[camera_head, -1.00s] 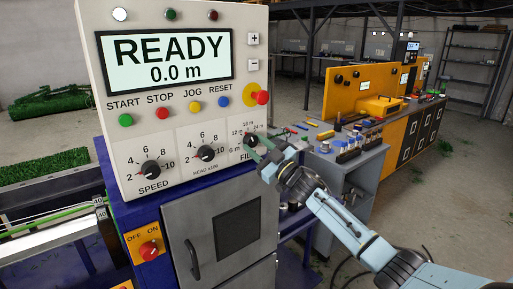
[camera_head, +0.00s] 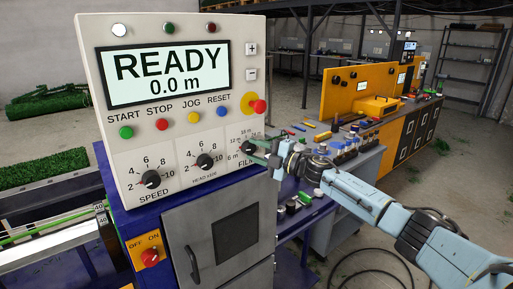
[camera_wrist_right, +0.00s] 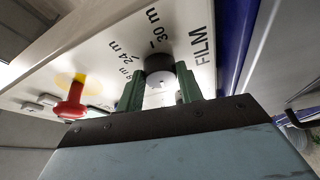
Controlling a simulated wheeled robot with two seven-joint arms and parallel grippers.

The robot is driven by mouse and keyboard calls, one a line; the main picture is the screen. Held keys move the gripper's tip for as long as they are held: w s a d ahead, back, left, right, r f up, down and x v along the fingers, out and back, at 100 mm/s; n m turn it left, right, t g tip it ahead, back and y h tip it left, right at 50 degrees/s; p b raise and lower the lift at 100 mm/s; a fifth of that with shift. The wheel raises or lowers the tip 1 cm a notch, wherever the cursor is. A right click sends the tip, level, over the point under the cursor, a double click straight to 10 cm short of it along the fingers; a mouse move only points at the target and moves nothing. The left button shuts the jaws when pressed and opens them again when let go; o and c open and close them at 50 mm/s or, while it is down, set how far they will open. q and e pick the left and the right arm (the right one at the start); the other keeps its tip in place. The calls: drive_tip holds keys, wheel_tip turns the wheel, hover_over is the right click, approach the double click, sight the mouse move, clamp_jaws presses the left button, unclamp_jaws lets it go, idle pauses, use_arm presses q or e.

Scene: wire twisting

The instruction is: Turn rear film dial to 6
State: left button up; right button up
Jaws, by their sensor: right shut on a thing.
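The black film dial (camera_head: 248,149) is at the lower right of the white control panel, with metre marks around it. In the right wrist view the dial (camera_wrist_right: 158,70) sits between the two green fingers, near the 24 m and 30 m marks. My right gripper (camera_head: 261,155) reaches it from the right and is shut on it; it also shows in the right wrist view (camera_wrist_right: 159,92). The gripper partly hides the dial and its label in the head view. Which mark the dial points to cannot be told. My left gripper is not in view.
The panel display (camera_head: 167,76) reads READY, 0.0 m. The red emergency button (camera_head: 258,106) sticks out just above the film dial. The head side dial (camera_head: 205,162) and speed dial (camera_head: 151,180) are to its left. A grey bench (camera_head: 350,155) with small parts stands behind my right arm.

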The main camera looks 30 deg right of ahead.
drive_tip(key=shift+r+n+g+h+p, duration=0.1)
drive_tip(key=shift+n+g+h+p, duration=0.2)
drive_tip(key=shift+n+p, duration=0.55)
drive_tip(key=shift+r+n+g+h+p, duration=0.1)
drive_tip(key=shift+n+g+p, duration=0.4)
drive_tip(key=shift+n, duration=0.65)
drive_tip(key=o, duration=1)
drive_tip(key=shift+b+v, duration=1.95)
drive_tip(key=shift+v, duration=4.7)
